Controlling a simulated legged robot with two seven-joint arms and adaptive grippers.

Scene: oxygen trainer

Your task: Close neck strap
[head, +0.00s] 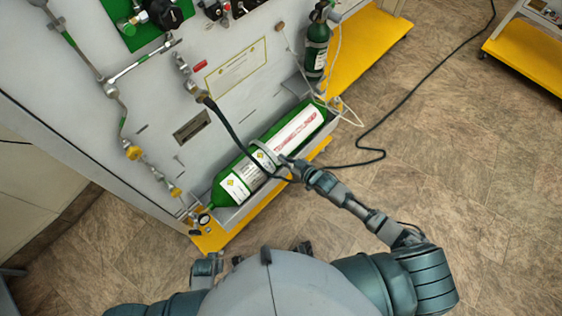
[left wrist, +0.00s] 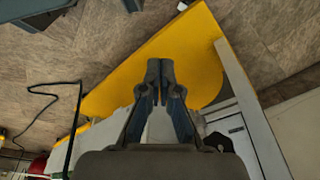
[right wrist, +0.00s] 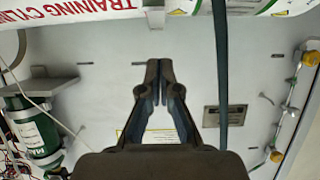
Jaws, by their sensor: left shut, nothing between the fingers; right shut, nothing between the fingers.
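A large green cylinder (head: 230,190) with white labels lies in a tray along the foot of the grey panel. A grey band (head: 263,158) crosses its middle; a pale band also shows at the top of the right wrist view (right wrist: 155,14). I cannot tell which part is the neck strap or whether it is fastened. My right gripper (head: 284,160) is beside the cylinder's middle, near the band; its fingers are together and empty in the right wrist view (right wrist: 160,66). My left gripper (left wrist: 160,66) is shut and empty, above a yellow base; in the head view it is not clear.
A black hose (head: 225,125) hangs from the panel to the cylinder, close to my right gripper. A small green cylinder (head: 317,50) stands at the panel's right end. A black cable (head: 385,125) crosses the brown floor.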

